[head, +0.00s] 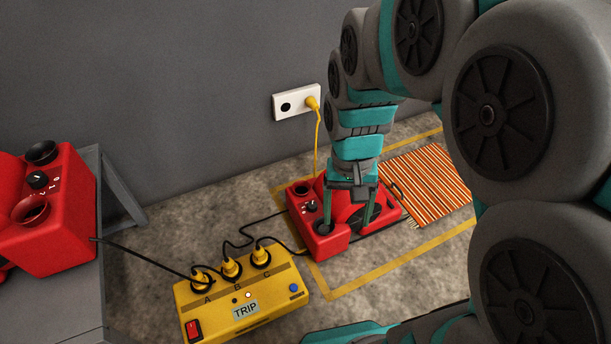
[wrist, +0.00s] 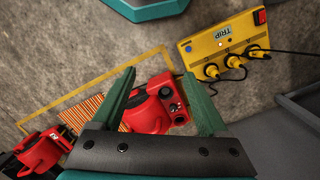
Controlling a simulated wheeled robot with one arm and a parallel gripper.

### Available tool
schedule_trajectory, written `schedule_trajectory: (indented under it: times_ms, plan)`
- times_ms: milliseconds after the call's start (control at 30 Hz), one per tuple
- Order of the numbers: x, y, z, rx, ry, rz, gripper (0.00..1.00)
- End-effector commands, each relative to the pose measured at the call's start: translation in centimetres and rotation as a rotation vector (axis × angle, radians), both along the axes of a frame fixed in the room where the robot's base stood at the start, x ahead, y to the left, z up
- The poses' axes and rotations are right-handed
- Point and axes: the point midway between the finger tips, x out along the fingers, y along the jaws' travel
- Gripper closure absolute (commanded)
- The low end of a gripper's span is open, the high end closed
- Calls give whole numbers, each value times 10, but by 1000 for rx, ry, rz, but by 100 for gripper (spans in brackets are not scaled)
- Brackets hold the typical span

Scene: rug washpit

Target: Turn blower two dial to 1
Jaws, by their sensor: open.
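A red blower (head: 330,241) sits on the floor, with a small black dial (head: 311,208) and white marks on its face. The dial's setting is too small to read. My gripper (head: 347,226) is open and empty over this blower, pointing down. In the wrist view the blower (wrist: 150,117) shows between and beyond the fingers (wrist: 158,80). Another red blower (head: 62,235) stands on a grey table at the left, its dial (head: 37,180) marked with digits. A third red machine (wrist: 40,152) shows at lower left in the wrist view. I cannot read which blower is number two.
A yellow power box (head: 250,312) marked TRIP, with plugs at A, B and C, stands on the floor. Black cables run from it. A yellow cord hangs from a wall socket (head: 297,102). A striped rug (head: 430,185) lies right of the floor blower. The grey table (head: 85,290) is at left.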

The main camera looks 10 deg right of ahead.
Motion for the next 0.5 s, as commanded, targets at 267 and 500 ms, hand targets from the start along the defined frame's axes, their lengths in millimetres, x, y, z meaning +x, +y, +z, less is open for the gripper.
schedule_trajectory:
  times_ms: [267, 500]
  plan:
    - [89, -1, -53, -21, -21, -193, 23]
    - [161, -1, -108, -34, -50, -360, 23]
